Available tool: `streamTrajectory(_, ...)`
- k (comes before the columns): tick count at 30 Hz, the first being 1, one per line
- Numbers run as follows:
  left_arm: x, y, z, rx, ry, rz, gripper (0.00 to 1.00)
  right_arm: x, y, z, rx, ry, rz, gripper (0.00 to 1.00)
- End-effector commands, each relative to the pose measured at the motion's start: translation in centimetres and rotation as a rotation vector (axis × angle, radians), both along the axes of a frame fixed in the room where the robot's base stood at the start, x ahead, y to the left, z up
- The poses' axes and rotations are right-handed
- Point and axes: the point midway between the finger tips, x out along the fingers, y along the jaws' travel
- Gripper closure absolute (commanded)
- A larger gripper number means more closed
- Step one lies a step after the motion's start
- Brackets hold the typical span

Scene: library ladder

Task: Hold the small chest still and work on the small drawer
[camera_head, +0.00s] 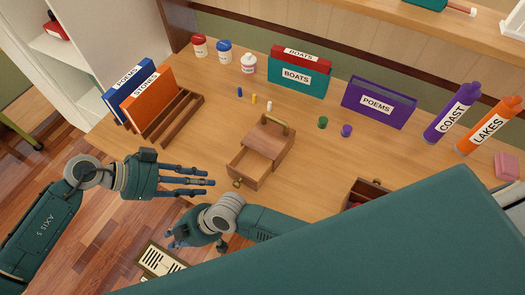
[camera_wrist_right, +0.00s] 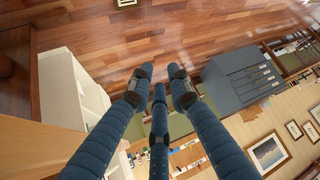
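The small wooden chest (camera_head: 273,133) with a brass top handle stands near the table's front edge. Its small drawer (camera_head: 250,164) is pulled out towards the lower left and looks empty; a brass knob (camera_head: 237,184) is on its front. My left gripper (camera_head: 207,187) is open and empty, left of the drawer front and apart from it, fingers pointing right. My right gripper (camera_head: 192,240) is below the drawer, off the table edge, fingers pointing left, away from the chest. In the right wrist view its fingers (camera_wrist_right: 158,78) are spread with nothing between them.
Blue, yellow and white pegs (camera_head: 254,99) lie behind the chest; green and purple caps (camera_head: 334,126) are to its right. A book rack (camera_head: 175,120) stands left, binders and jars behind. Another wooden box (camera_head: 368,191) stands right, partly hidden by my body. Table between rack and chest is clear.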

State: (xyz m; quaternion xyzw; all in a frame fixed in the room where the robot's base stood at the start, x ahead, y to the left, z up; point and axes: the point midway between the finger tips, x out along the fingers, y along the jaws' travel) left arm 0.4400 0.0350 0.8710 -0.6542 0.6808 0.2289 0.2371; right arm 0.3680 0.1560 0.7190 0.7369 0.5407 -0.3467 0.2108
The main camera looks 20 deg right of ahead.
Motion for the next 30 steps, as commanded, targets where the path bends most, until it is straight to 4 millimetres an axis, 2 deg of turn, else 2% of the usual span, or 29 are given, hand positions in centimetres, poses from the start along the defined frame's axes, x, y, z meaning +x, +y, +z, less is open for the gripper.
streamTrajectory(4,0.0,0.0,0.0,0.0,0.0,0.0,0.69,-3.5,-0.9,5.0,0.02,0.282,0.06,0.82)
streamTrajectory(7,0.0,0.0,0.0,0.0,0.0,0.0,0.69,-7.1,-2.9,8.6,-0.015,0.466,0.139,0.82)
streamTrajectory(10,0.0,0.0,0.0,0.0,0.0,0.0,0.69,-10.2,-6.4,12.4,-0.099,0.594,0.252,0.82)
streamTrajectory(12,0.0,0.0,0.0,0.0,0.0,0.0,0.69,-11.4,-9.9,14.5,-0.179,0.622,0.347,0.82)
streamTrajectory(13,0.0,0.0,0.0,0.0,0.0,0.0,0.69,-11.3,-11.5,15.3,-0.217,0.609,0.392,0.82)
streamTrajectory(15,0.0,0.0,0.0,0.0,0.0,0.0,0.69,-10.1,-15.4,16.4,-0.308,0.526,0.501,0.82)
streamTrajectory(17,0.0,0.0,0.0,0.0,0.0,0.0,0.69,-7.9,-18.2,16.8,-0.374,0.416,0.587,0.82)
streamTrajectory(21,0.0,0.0,0.0,0.0,0.0,0.0,0.69,-1.9,-23.2,17.7,-0.514,0.151,0.749,0.82)
streamTrajectory(25,0.0,0.0,0.0,0.0,0.0,0.0,0.69,2.7,-26.4,18.8,-0.626,-0.028,0.857,0.82)
streamTrajectory(27,0.0,0.0,0.0,0.0,0.0,0.0,0.69,4.5,-27.6,19.4,-0.672,-0.094,0.899,0.82)
streamTrajectory(30,0.0,0.0,0.0,0.0,0.0,0.0,0.69,6.1,-28.8,20.1,-0.72,-0.153,0.94,0.82)
